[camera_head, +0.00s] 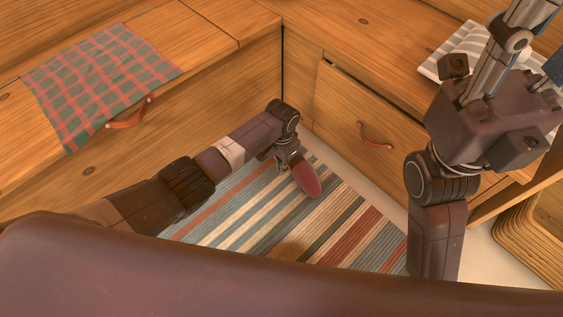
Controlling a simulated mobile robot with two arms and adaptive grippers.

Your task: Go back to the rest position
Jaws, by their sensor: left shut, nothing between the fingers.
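My left arm reaches in from the left, low over the striped rug (340,225). My left gripper (282,163) is at its end, small and partly hidden by my own arm links; it is shut with nothing in it. It is apart from both leather pulls. One brown leather pull (131,116) hangs on the left wooden front. Another leather pull (374,136) is on the right drawer (345,108), which has a dark gap along its top edge.
A green and red checked cloth (100,78) lies over the left bench edge. A striped grey-white cushion (455,50) lies on the right bench, behind my right arm. A wooden slatted piece (525,245) stands at the lower right. Wooden fronts meet in a corner beyond my left gripper.

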